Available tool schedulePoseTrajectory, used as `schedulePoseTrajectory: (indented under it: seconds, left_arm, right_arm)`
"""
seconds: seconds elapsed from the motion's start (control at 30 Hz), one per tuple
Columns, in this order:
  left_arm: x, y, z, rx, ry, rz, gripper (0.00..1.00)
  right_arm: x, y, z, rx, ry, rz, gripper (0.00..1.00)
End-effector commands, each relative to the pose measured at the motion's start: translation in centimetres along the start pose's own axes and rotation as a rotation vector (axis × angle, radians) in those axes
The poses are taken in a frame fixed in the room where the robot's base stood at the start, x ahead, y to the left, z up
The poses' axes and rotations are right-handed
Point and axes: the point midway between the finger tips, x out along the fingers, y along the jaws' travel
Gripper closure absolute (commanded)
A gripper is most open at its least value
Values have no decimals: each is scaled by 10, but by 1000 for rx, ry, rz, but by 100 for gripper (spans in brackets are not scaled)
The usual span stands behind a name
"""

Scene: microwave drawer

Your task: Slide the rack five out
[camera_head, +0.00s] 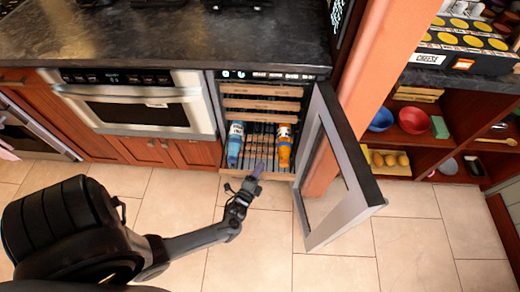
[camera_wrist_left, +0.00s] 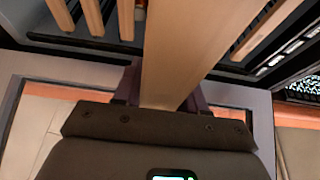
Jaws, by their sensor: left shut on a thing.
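The open wine cooler (camera_head: 217,100) has several wooden-fronted racks. Three upper rack fronts, including the top one (camera_head: 262,90), sit stacked inside it. A lower rack with dark bars (camera_head: 258,147) shows below them, with a blue bottle (camera_head: 235,143) and an orange bottle (camera_head: 284,146) lying on it. My left gripper (camera_head: 257,171) is at the front edge of this lower rack, between the bottles. In the left wrist view its fingers (camera_wrist_left: 160,92) are shut on a wooden board (camera_wrist_left: 185,45), a rack front. My right gripper is not in view.
The cooler door (camera_head: 345,185) stands open on the right, its glass panel reaching out over the floor. A steel oven (camera_head: 145,103) is on the left. An open shelf (camera_head: 430,150) with bowls stands farther right. The tiled floor (camera_head: 260,250) in front is clear.

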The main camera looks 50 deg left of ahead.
Motion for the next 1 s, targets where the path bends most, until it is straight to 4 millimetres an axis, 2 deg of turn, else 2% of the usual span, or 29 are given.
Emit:
schedulePoseTrajectory:
  seconds: [0.03,0.2,0.3,0.5,0.7,1.0]
  left_arm:
    - [-14,-5,-6,-1,0,1,100]
    - [-52,-4,-22,-1,-1,-1,100]
    - [-71,-3,-30,-1,-1,-1,100]
    - [-96,-2,-40,-1,0,-4,100]
    - [-108,-1,-45,-1,0,-4,100]
    - [-110,-1,-46,-1,1,-4,100]
  right_arm:
    - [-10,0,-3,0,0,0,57]
    - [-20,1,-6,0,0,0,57]
    - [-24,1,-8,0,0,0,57]
    - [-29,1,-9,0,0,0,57]
    - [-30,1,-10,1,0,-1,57]
    - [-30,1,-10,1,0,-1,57]
